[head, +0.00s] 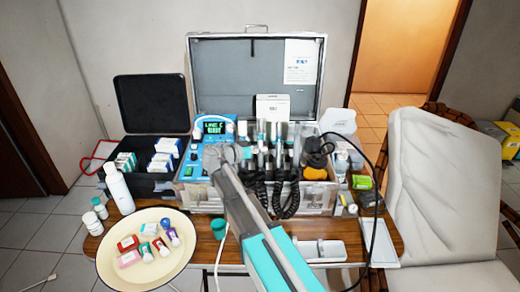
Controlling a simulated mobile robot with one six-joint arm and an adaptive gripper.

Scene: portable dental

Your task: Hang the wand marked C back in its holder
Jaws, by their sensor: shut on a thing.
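My arm reaches up from the bottom to the open metal case (205,205). My gripper (247,154) is at the left end of the row of wands, small and largely hidden by my own wrist. It is shut on what appears to be a wand, but the fingers and the grip are not clear. Several pale and dark wands (281,135) stand upright in a holder row in the case. Dark coiled cords (290,200) hang below them over the case front. No letter on any wand or holder can be read, so I cannot tell which is C.
A blue control unit (190,168) with a lit display sits left of the wands. A dark rounded item (318,147) and an orange one (315,174) are to the right. A cream tray (107,268), green cup (218,228) and white tray (330,250) crowd the table front.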

